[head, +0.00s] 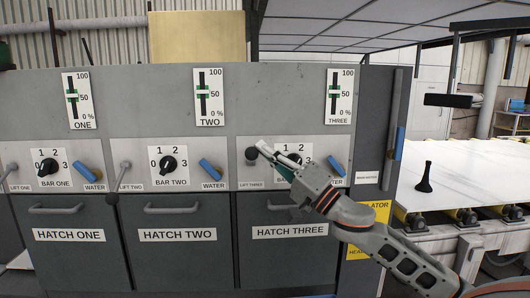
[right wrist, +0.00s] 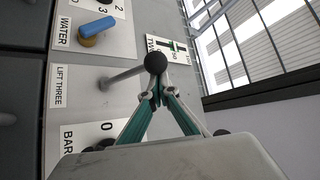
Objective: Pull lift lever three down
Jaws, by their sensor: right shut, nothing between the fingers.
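Lift lever three shows in the head view as a black ball knob (head: 251,154) above the LIFT THREE label (head: 251,184). In the right wrist view its grey shaft (right wrist: 125,75) ends in the black ball knob (right wrist: 155,62). My right gripper (head: 262,147) reaches in from the right with its fingertips close beside the knob and slightly above it. In the right wrist view the green-padded fingers (right wrist: 158,93) meet at the tips just by the knob, with nothing between them. I cannot tell whether they touch it. My left gripper is not in view.
Blue water handles (head: 335,166) and bar dials (head: 168,166) sit on the same panel. Lift lever two (head: 125,168) stands to the left. Hatch three's handle (head: 275,207) juts out below. A white slab (head: 475,188) lies on rollers at right.

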